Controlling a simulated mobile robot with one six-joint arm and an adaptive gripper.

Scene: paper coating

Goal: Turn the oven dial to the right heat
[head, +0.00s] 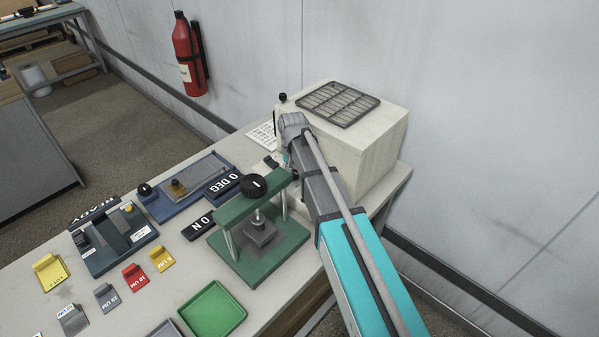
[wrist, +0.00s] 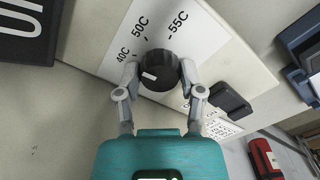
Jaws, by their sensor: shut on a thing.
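The oven (head: 375,150) is a cream box at the back right of the bench. Its front faces away in the head view, so the dial is hidden there. In the wrist view, the round black dial (wrist: 161,68) sits on a white scale plate (wrist: 200,30) marked 40C, 50C and 55C. The dial's white mark lies on its left part, below the 40C label. My gripper (wrist: 160,78) is shut on the dial, one finger on each side. In the head view, my arm's end reaches the oven's front, with the fingertips mostly hidden.
A black handle-like block (wrist: 231,99) stands right of the dial. A dark grille (head: 338,104) lies on the oven. A green press (head: 290,238) stands close left of my arm. A printed sheet (head: 262,135) lies near the oven. A red extinguisher (head: 184,55) hangs on the wall.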

